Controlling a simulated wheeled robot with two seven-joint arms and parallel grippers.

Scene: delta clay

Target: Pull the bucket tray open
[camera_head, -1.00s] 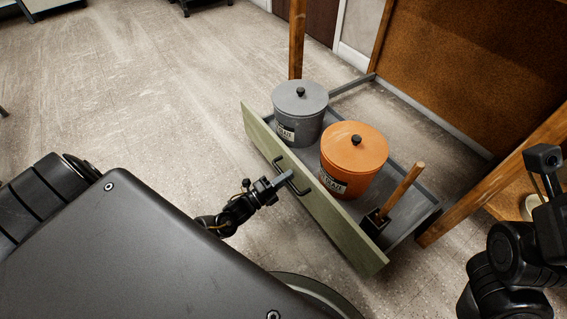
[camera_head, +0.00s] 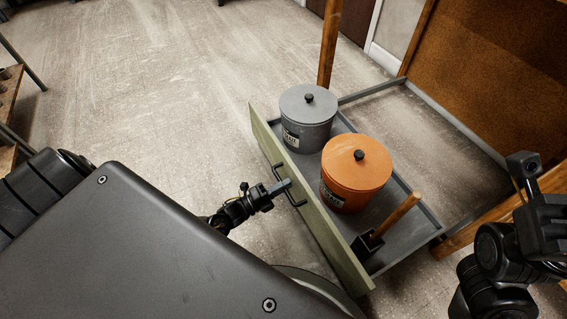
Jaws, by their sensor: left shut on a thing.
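The bucket tray (camera_head: 400,232) is a grey drawer with a pale green front (camera_head: 318,218), slid out from a wooden frame. A black bar handle (camera_head: 289,190) sits on the front's outer face. My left gripper (camera_head: 281,188) is shut on the handle. A grey lidded bucket (camera_head: 307,118) and an orange lidded bucket (camera_head: 355,175) stand upright in the tray. My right gripper (camera_head: 525,178) is at the right edge, away from the tray; its fingers do not show clearly enough to judge.
Wooden posts (camera_head: 329,45) and a brown panel (camera_head: 495,75) frame the tray's bay. A wooden shelf unit (camera_head: 10,105) stands at the far left. The floor (camera_head: 170,90) between is clear.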

